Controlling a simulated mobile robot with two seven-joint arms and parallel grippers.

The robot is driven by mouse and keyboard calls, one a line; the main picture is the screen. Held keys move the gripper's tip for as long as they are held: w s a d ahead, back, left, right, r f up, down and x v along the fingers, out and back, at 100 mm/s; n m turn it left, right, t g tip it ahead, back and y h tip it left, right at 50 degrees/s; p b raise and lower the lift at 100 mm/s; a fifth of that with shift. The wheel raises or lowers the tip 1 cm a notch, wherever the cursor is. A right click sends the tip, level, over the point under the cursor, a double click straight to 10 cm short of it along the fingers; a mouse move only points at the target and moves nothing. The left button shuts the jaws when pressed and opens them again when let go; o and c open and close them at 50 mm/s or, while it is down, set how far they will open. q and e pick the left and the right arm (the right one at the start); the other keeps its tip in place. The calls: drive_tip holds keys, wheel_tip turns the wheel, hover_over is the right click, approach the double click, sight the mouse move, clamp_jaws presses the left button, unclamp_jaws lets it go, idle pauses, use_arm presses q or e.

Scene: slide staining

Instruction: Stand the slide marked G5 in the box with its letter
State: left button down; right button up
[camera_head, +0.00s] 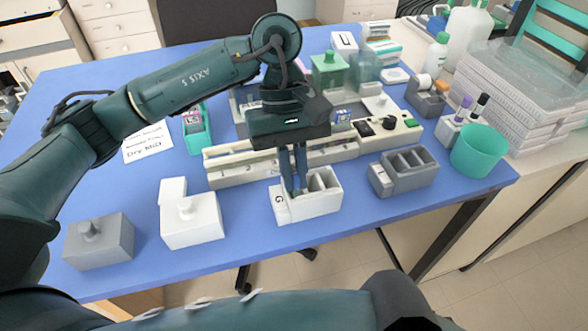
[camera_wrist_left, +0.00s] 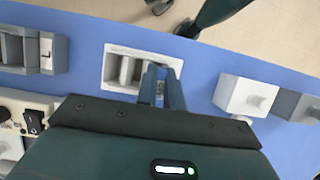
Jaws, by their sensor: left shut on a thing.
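The white box marked G (camera_head: 330,203) stands near the table's front edge, with open slots; it also shows in the left wrist view (camera_wrist_left: 108,72). My left gripper (camera_head: 294,191) points straight down with its fingertips at this box's slots. In the left wrist view the fingers (camera_wrist_left: 164,90) are shut on a thin slide (camera_wrist_left: 160,88), which shows only as a sliver between them. Its mark cannot be read, and I cannot tell how deep it sits in the box. My right gripper is out of view.
A grey slotted box (camera_head: 412,176) stands to the right. A white lidded block (camera_head: 190,222) and a grey lidded block (camera_head: 99,243) are to the left. Behind the box runs a long cream rack (camera_head: 222,172). A green cup (camera_head: 476,152) stands at the right edge.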

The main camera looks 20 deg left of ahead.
use_arm(q)
drive_tip(key=c, duration=1.5)
unclamp_jaws()
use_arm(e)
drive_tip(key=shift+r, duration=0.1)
use_arm(q)
drive_tip(key=shift+o, duration=0.2)
drive_tip(key=shift+w+r, duration=0.15)
drive_tip(key=shift+r, duration=0.1)
drive_tip(key=v, duration=1.2)
drive_tip(key=shift+r, duration=0.35)
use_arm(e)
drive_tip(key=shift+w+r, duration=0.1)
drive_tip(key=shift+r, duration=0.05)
